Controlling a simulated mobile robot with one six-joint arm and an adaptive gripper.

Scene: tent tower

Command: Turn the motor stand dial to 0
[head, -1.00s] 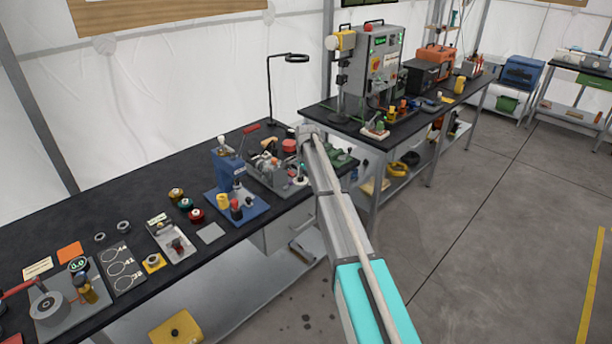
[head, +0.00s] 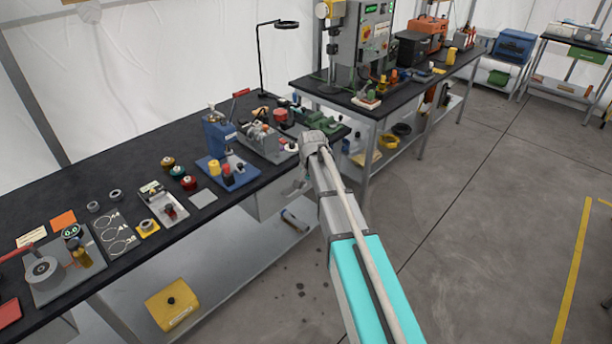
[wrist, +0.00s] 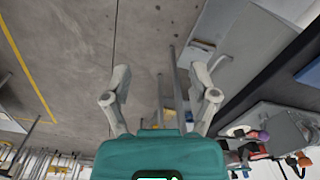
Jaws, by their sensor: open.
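I cannot tell for certain which thing is the motor stand. A grey plate (head: 48,292) at the far left of the near bench carries a round grey body (head: 43,269), and a small round display (head: 72,231) beside it shows green digits that look like 0.0. No dial marking is readable at this size. My gripper (wrist: 161,88) is open in the wrist view, its two grey fingers spread with nothing between them. It is beside the near bench's front edge, with floor beyond it. In the head view my arm mostly hides it.
The near black bench (head: 120,160) holds a blue press (head: 218,135), several spools and a metal tray (head: 165,208). A yellow box (head: 172,304) sits on its lower shelf. A second bench with a grey control cabinet (head: 375,32) stands behind. Floor at right is clear.

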